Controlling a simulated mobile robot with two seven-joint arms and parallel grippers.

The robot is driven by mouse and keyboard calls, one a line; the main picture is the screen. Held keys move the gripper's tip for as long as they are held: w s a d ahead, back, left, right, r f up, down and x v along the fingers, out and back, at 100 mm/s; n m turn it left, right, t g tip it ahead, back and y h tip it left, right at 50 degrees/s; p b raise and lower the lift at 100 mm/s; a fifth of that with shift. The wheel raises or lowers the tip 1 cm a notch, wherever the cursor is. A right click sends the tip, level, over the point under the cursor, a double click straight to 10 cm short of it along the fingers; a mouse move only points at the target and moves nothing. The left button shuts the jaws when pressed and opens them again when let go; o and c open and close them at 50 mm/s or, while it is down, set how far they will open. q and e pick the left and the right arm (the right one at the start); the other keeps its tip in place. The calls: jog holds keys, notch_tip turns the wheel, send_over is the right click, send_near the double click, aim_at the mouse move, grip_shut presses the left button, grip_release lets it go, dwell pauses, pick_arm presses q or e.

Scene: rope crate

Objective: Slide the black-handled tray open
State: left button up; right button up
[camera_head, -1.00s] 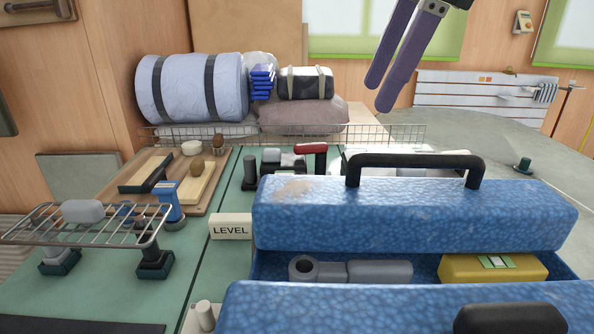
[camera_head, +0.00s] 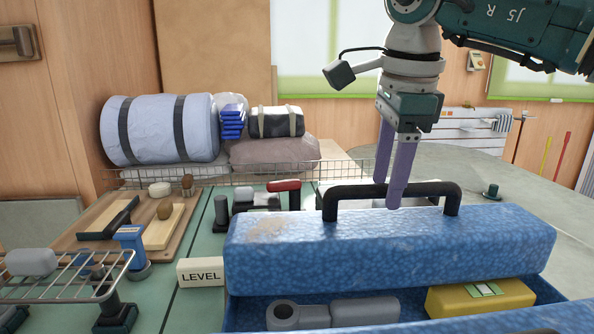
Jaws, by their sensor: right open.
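A long speckled blue tray (camera_head: 390,246) lies across the right half of the head view, with a black arched handle (camera_head: 451,190) on top. My right gripper (camera_head: 387,195) comes down from above onto the handle bar. It is open. One purple finger passes in front of the bar; the other reaches down to it from behind, its tip hidden by the bar. I cannot tell whether either finger touches the handle. My left gripper is not in view.
In front of the tray, a blue compartment holds a grey tool (camera_head: 365,309) and a yellow block (camera_head: 480,299). A LEVEL sign (camera_head: 200,272) stands left of the tray. A wire rack (camera_head: 65,280) is at the left. A low wire fence (camera_head: 340,168) runs behind.

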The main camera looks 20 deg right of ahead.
grip_shut()
dwell(0.4)
dwell(1.0)
